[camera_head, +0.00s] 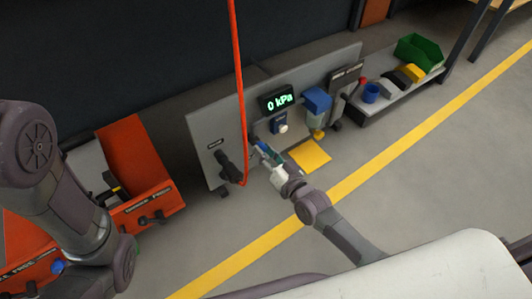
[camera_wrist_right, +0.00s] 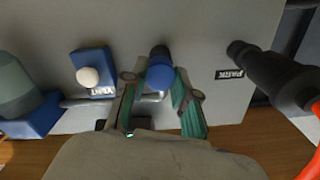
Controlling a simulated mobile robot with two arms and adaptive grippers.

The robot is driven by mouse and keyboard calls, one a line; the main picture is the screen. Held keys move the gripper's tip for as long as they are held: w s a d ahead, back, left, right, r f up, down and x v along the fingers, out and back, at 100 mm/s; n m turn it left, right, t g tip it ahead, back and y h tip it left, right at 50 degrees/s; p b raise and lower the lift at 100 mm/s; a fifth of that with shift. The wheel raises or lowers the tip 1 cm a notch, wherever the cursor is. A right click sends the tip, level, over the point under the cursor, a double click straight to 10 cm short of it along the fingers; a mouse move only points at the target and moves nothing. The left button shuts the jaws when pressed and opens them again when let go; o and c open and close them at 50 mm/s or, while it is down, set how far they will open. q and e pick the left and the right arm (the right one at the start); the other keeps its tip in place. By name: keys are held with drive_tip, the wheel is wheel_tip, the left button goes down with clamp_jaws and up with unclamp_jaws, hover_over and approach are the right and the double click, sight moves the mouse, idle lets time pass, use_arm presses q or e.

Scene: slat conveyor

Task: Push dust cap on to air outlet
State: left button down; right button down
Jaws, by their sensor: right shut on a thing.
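In the head view my right gripper (camera_head: 264,151) is at the front of the grey panel (camera_head: 207,131), left of centre. The right wrist view shows its teal-padded fingers (camera_wrist_right: 158,92) shut on the round blue dust cap (camera_wrist_right: 160,76). The dark air outlet (camera_wrist_right: 159,51) stands out from the panel right behind the cap and in line with it. The cap appears to meet the outlet, but how far it sits on it is hidden. My left arm comes in at the left; its gripper does not show.
A black hose coupling (camera_wrist_right: 268,72) sits at the PARK label, with a red hose (camera_head: 239,90) hanging in front. A VENT block with a white knob (camera_wrist_right: 88,77), a 0 kPa display (camera_head: 279,101) and a blue-topped unit (camera_head: 317,100) are nearby. An orange cabinet (camera_head: 134,153) stands left.

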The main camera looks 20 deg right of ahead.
drive_tip(key=shift+w+a, duration=0.1)
drive_tip(key=shift+w, duration=0.25)
drive_tip(key=c, duration=0.8)
unclamp_jaws()
drive_tip(key=shift+s, duration=0.1)
